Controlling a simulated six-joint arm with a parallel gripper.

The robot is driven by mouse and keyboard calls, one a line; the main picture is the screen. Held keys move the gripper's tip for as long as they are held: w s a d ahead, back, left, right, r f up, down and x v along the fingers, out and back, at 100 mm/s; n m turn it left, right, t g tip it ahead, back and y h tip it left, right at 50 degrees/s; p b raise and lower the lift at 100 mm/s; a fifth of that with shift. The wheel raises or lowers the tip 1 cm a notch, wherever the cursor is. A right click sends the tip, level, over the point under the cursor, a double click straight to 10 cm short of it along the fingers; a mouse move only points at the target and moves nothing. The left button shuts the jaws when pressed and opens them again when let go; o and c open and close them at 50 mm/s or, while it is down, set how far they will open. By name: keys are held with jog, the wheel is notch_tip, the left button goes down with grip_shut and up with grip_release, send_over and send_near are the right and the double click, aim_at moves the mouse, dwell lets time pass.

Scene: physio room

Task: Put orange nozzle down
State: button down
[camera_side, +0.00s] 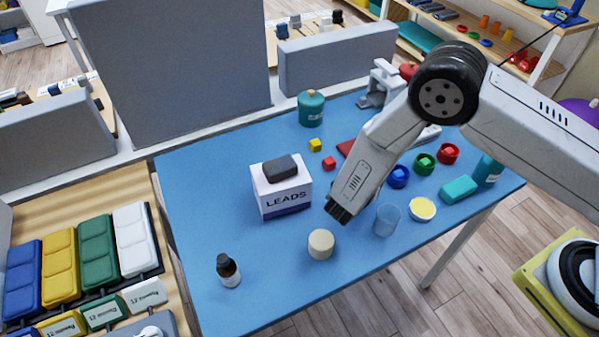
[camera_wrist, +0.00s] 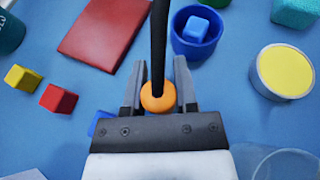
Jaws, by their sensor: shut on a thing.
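My gripper (camera_side: 338,212) points down over the middle of the blue table, between the LEADS box and the clear cup. In the wrist view my gripper (camera_wrist: 158,85) has its two grey fingers on either side of the orange nozzle (camera_wrist: 158,98), shut on it. A thin black rod runs from the nozzle up to the top edge of that view. The nozzle cannot be made out in the side view, where the gripper and arm hide it.
The LEADS box (camera_side: 283,196) with a dark block on top stands left of my gripper. A cream cylinder (camera_side: 321,244), a clear cup (camera_side: 387,220) and a yellow-topped tub (camera_side: 423,209) are close by. A blue bowl (camera_wrist: 196,33) holds a blue cube. The table's front left is mostly clear.

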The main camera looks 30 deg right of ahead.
jog(key=shift+f, duration=0.1)
jog(key=shift+c, duration=1.9)
grip_release()
jog(key=v, duration=1.2)
jog(key=shift+d+r, duration=0.1)
jog(key=shift+r, duration=0.15)
